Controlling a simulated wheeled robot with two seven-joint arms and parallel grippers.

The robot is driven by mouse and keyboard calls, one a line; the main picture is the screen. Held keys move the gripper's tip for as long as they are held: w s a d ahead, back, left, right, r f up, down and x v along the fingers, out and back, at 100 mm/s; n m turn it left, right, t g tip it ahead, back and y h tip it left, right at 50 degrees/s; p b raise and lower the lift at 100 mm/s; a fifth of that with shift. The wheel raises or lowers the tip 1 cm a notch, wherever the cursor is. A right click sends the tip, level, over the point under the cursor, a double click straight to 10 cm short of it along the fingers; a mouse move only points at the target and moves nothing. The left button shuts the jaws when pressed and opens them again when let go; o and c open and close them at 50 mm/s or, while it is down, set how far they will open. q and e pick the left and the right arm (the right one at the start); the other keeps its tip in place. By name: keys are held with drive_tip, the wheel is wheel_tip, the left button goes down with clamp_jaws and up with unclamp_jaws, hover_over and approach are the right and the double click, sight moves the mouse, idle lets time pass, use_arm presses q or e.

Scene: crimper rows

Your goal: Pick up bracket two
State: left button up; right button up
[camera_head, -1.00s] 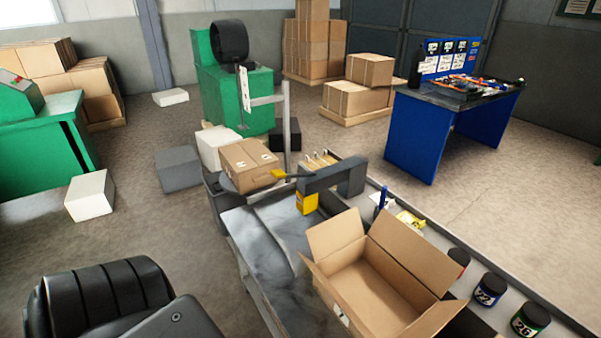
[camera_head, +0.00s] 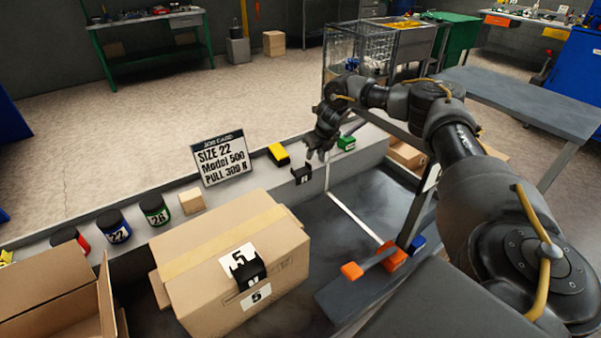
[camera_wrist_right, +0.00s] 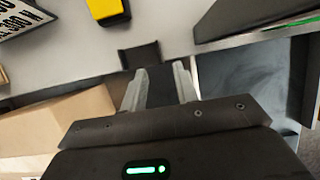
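A small black bracket with a white mark (camera_head: 301,175) sits at the edge of the grey ledge, just below and left of my right gripper (camera_head: 319,154). In the right wrist view the dark bracket (camera_wrist_right: 141,55) lies just beyond the open fingertips of my right gripper (camera_wrist_right: 160,75), which have nothing between them. A second black bracket (camera_head: 248,270) with a white mark is on the closed cardboard box (camera_head: 205,290). I cannot read the number on either bracket. My left gripper is not in view.
A job card sign (camera_head: 221,159) stands on the ledge (camera_head: 175,190) with a yellow block (camera_head: 278,154), a green block (camera_head: 346,143) and several jars. An open carton (camera_head: 50,290) is at lower left. An orange-handled tool (camera_head: 372,262) lies on the dark bench.

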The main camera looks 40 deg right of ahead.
sight(301, 173)
drive_tip(key=shift+w+x, duration=0.2)
drive_tip(key=shift+x, duration=3.15)
drive_tip(key=shift+r, duration=0.15)
clamp_jaws()
